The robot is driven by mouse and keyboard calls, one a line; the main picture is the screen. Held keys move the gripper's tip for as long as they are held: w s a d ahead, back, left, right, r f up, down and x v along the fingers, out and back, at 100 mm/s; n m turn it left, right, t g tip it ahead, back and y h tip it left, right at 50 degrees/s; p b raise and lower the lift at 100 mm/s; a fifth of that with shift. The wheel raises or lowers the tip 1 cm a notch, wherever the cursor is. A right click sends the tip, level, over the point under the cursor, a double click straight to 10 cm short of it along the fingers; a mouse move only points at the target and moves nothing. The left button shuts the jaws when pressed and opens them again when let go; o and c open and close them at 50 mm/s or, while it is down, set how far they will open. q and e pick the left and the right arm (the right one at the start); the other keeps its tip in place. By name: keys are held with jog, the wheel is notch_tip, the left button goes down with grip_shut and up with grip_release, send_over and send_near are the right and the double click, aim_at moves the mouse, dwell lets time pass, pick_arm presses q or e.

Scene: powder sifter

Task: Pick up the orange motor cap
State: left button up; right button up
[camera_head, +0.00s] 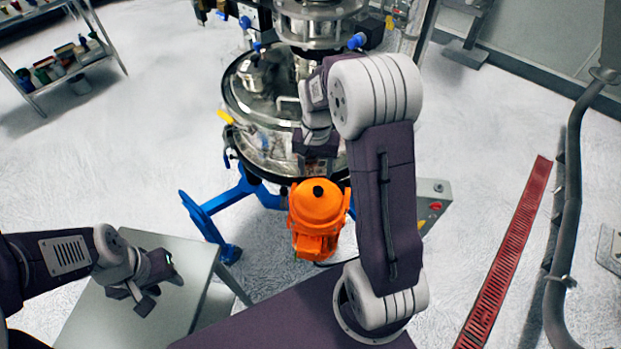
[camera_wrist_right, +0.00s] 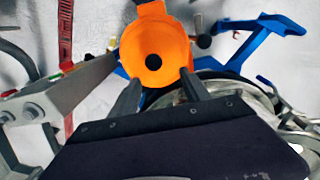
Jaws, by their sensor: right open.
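The orange motor cap (camera_head: 318,203) is the rounded top of an orange motor with a black knob in its middle. It stands at the front of the steel sifter in the head view. In the right wrist view the cap (camera_wrist_right: 172,50) is beyond the fingertips. My right gripper (camera_wrist_right: 161,88) is open and empty, with one finger on each side of the cap's near edge; I cannot tell whether they touch. In the head view my right arm partly hides this gripper. My left gripper (camera_head: 162,291) looks open and empty, above the grey table at the lower left.
The steel sifter (camera_head: 243,100) stands behind the motor on a blue frame (camera_head: 205,218). A grey control box (camera_head: 436,205) with a red button is right of the motor. The grey table (camera_head: 110,318) is at lower left. A shelf (camera_head: 110,45) with containers stands far left.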

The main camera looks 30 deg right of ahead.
aim_at(318, 189)
jog(key=shift+s+d, duration=0.25)
jog(key=shift+s, duration=1)
jog(key=f, duration=0.1)
jog(key=w+f, duration=0.1)
jog(key=shift+a+f, duration=0.1)
jog(key=shift+f, duration=0.3)
jog(key=shift+w+f, duration=0.25)
jog(key=shift+f, duration=0.15)
jog(key=f, duration=0.2)
jog(key=s+f+p, duration=0.1)
jog(key=shift+f, duration=0.4)
jog(key=shift+w+f, duration=0.1)
jog(key=shift+f, duration=0.3)
jog(key=shift+w+f, duration=0.15)
jog(key=shift+w, duration=0.1)
jog(key=shift+s, duration=0.2)
grip_shut()
pick_arm(q)
jog(key=shift+s+r, duration=0.35)
jog(key=shift+r, duration=0.25)
jog(key=shift+s+r, duration=0.35)
jog(key=shift+r, duration=0.2)
pick_arm(e)
jog(key=shift+w, duration=0.1)
